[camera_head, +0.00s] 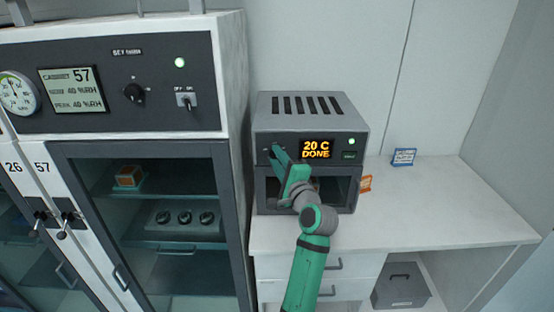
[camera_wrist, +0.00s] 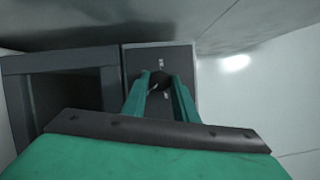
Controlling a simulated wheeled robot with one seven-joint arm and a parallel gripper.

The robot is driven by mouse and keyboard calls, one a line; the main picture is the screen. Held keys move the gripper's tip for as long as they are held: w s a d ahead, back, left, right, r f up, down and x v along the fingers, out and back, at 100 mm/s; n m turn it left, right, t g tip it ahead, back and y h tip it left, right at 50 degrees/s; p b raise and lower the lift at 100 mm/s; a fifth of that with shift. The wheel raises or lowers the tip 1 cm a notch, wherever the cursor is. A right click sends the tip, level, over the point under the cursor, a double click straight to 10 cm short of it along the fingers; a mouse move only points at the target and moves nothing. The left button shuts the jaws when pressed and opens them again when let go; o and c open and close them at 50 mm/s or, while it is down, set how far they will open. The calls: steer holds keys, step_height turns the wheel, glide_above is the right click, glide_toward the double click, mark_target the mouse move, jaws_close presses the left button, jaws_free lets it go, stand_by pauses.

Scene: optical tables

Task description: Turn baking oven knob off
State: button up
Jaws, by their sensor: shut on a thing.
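The baking oven (camera_head: 262,135) is a grey box on the white bench, with vents on top. Its orange display (camera_head: 317,149) reads "20 C DONE". My gripper (camera_head: 277,153) reaches the left end of the oven's control panel and covers the knob in the head view. In the wrist view the dark round knob (camera_wrist: 160,81) sits between the two green fingers of my gripper (camera_wrist: 160,87), which is shut on it. Small pale marks show above and below the knob. The pointer direction is too small to tell.
A tall dry cabinet (camera_head: 232,120) stands close to the oven's left. An orange card (camera_head: 366,183) and a blue card (camera_head: 404,157) stand on the bench (camera_head: 450,205) to the right, where most of the top is clear. A grey box (camera_head: 402,290) sits below.

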steer(key=shift+a+r+n+g+h, duration=0.15)
steer(key=shift+n+g+h, duration=0.5)
steer(key=shift+n+h, duration=1.9)
steer(key=shift+a+r+n+g+h, duration=0.1)
steer(key=shift+n+g+h, duration=0.65)
steer(key=shift+n, duration=3.45)
steer(key=shift+a+r+n+g+h, duration=0.15)
steer(key=shift+n+g+h, duration=0.35)
steer(key=shift+n+h, duration=2.15)
steer(key=shift+f+n+y, duration=0.1)
steer(key=shift+n+y, duration=0.55)
steer(key=shift+n, duration=0.15)
steer(key=o, duration=1.1)
steer(key=shift+c, duration=0.2)
steer(key=shift+a, duration=0.1)
